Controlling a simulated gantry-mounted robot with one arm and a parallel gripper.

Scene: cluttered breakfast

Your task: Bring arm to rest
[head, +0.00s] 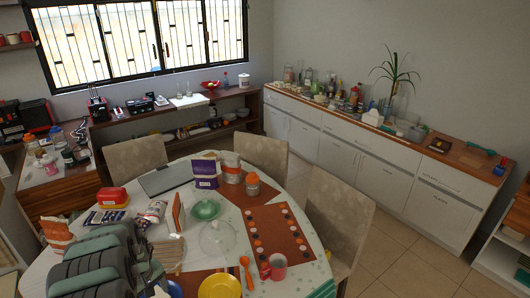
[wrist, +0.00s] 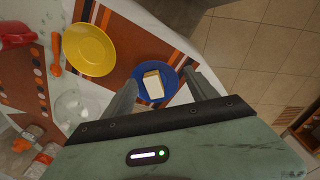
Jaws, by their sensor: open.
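In the wrist view my gripper (wrist: 163,97) has its two grey fingers spread apart, with nothing between the tips. Beyond the fingers a small blue plate (wrist: 170,80) lies on a brown striped placemat (wrist: 123,62), partly covered by the fingers. A white block with a tan side (wrist: 153,84), perhaps butter or bread, rests on the blue plate. In the head view my arm (head: 95,262) reaches in from the lower left over the round table (head: 318,262). The fingers are hard to make out there.
A yellow plate (head: 220,286), a red mug (head: 275,266), an orange spoon (head: 246,272) and a glass bowl (head: 217,238) stand near my arm. Packets, a laptop (head: 165,178) and jars crowd the table's far side. Chairs ring the table. Tiled floor (head: 405,262) is clear at right.

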